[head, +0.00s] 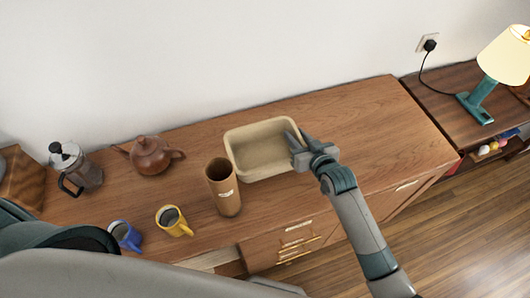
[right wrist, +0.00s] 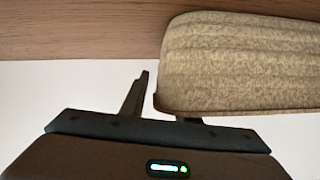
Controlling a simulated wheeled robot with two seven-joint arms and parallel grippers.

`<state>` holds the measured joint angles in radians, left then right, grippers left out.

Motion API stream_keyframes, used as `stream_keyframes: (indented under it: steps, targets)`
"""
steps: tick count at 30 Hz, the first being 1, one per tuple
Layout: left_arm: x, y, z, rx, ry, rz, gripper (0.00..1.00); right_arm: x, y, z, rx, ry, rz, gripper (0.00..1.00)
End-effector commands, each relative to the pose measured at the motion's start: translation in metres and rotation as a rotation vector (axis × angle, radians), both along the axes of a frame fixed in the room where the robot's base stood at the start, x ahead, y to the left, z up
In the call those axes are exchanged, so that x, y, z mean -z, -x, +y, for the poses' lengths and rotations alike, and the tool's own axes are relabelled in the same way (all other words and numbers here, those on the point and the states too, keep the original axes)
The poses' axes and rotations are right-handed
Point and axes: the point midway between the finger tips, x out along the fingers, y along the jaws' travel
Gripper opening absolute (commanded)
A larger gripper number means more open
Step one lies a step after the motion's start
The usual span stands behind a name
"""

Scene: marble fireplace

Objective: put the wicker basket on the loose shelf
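The wicker basket (head: 262,150) is a beige, open, rectangular basket standing upright and empty on the wooden cabinet. My right gripper (head: 297,139) is at the basket's right end, at rim height, with its fingers apart. In the right wrist view the basket's woven wall (right wrist: 240,65) fills the upper right. One finger of my right gripper (right wrist: 160,100) stands clear beside the basket's corner; the other is partly hidden behind the rim. I cannot tell whether either finger touches it. My left gripper is out of view. I cannot pick out a loose shelf for certain.
A brown cup (head: 224,188) stands close to the basket's left front. A teapot (head: 151,155), coffee press (head: 76,167), yellow mug (head: 173,221) and blue mug (head: 125,236) are further left. The cabinet top (head: 385,125) is clear on the right. A lamp (head: 490,80) stands on a side table.

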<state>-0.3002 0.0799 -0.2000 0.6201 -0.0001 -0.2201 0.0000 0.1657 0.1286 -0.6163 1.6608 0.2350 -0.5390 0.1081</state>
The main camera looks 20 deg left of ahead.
Motion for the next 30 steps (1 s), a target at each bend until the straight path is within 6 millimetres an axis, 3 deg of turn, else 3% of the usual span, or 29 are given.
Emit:
stream_keyframes:
  steps: [5,8,9,23,30]
  targets:
    - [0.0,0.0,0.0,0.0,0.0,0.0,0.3,0.0,0.0,0.0,0.0,0.0,0.0,0.26]
    - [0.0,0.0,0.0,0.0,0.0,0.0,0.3,0.0,0.0,0.0,0.0,0.0,0.0,0.02]
    - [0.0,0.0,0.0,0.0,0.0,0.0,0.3,0.0,0.0,0.0,0.0,0.0,0.0,0.0]
    - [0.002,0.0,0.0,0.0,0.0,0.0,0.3,-0.005,-0.001,0.0,0.001,-0.003,-0.003,0.0]
    - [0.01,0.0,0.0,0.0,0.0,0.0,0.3,-0.025,-0.001,0.0,0.0,-0.004,-0.006,0.0]
